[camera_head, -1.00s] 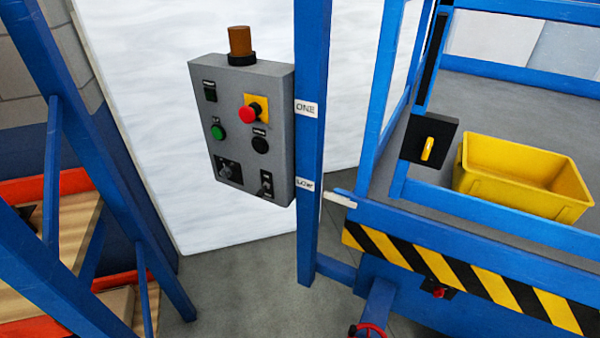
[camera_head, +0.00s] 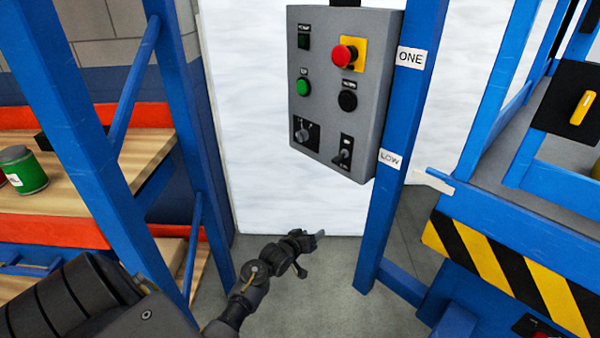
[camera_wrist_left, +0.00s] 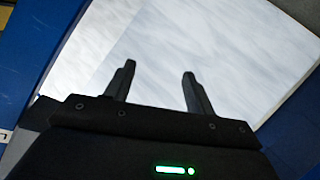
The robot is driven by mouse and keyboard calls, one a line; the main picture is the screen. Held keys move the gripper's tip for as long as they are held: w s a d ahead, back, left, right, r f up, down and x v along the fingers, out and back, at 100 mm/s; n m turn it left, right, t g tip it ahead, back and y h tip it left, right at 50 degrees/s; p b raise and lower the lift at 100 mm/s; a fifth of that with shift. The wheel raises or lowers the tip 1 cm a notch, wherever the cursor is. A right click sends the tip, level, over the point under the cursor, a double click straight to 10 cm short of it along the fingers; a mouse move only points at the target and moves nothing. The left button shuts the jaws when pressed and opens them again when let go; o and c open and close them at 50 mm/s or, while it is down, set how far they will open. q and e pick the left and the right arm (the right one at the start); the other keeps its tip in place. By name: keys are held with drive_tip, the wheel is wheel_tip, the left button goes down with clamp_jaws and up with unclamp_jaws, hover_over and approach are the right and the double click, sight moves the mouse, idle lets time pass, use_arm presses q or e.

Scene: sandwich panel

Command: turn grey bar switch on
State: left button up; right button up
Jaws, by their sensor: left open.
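The grey control panel (camera_head: 335,95) is mounted on a blue post. At its lower left is a grey rotary knob (camera_head: 303,133) on a black plate. At its lower right is a small lever switch (camera_head: 343,155) on another black plate. Which of these is the grey bar switch, and its exact setting, I cannot tell for sure. My left gripper (camera_head: 311,253) is below the panel, apart from it and empty. My right gripper is not in view.
The panel also holds a red button (camera_head: 344,55), a green button (camera_head: 304,87) and a black button (camera_head: 348,100). The blue post (camera_head: 412,100) stands at its right edge. A shelf (camera_head: 80,175) with a green can (camera_head: 24,170) is at left. A striped barrier (camera_head: 510,280) is at lower right.

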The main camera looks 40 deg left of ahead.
use_arm(q)
drive_tip(key=w+a+r+n+t+y+b, duration=0.1)
drive_tip(key=a+r+t+b, duration=0.15)
drive_tip(key=r, duration=0.45)
drive_tip(key=w+a+r+n+t+y+b, duration=0.1)
drive_tip(key=a+r+t+b, duration=0.15)
drive_tip(key=r, duration=0.45)
drive_tip(key=n+t+y+b, duration=0.2)
drive_tip(key=b, duration=0.1)
approach(299, 140)
drive_tip(key=x, duration=1)
drive_tip(key=shift+b, duration=0.4)
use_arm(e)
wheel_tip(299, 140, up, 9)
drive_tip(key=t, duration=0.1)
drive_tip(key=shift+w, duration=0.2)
use_arm(q)
drive_tip(key=shift+c, duration=0.2)
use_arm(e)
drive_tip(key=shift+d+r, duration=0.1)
use_arm(q)
drive_tip(key=shift+h, duration=0.3)
drive_tip(key=c, duration=0.9)
